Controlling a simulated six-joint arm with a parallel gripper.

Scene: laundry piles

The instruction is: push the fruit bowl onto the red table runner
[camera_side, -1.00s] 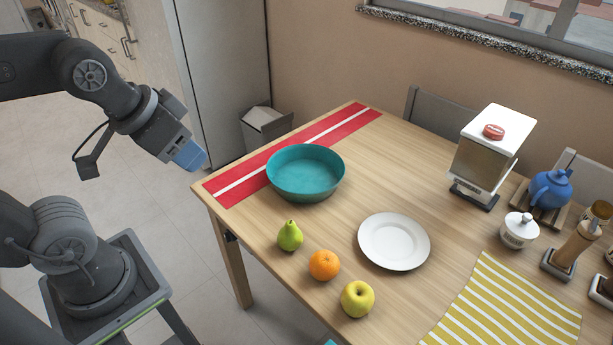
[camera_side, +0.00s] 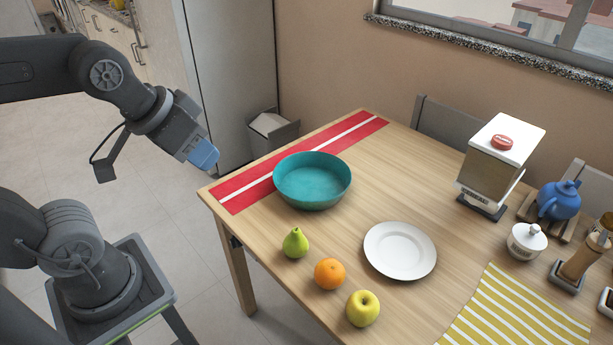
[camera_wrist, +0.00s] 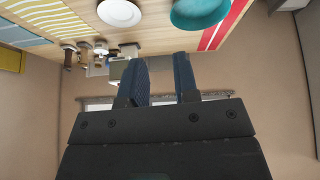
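The fruit bowl is a round, empty teal bowl (camera_side: 312,184) standing upright on the wooden table. It also shows at the top of the wrist view (camera_wrist: 197,14). The red table runner (camera_side: 238,192) has a white centre stripe and lies along the table's left end. In the side view the bowl's left side overlaps the runner's near edge; its base looks mostly on bare wood. The runner shows beside the bowl in the wrist view (camera_wrist: 219,32). My gripper (camera_side: 206,158) has blue fingers, which stand apart and empty in the wrist view (camera_wrist: 161,75). It is left of the bowl, beyond the table's left edge, not touching it.
A pear (camera_side: 295,243), an orange (camera_side: 329,273) and a yellow apple (camera_side: 362,308) lie in front of the bowl. A white plate (camera_side: 400,251) is to its right. A dispenser (camera_side: 490,170) and a blue teapot (camera_side: 559,200) stand farther right. A striped yellow cloth (camera_side: 515,310) lies near.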

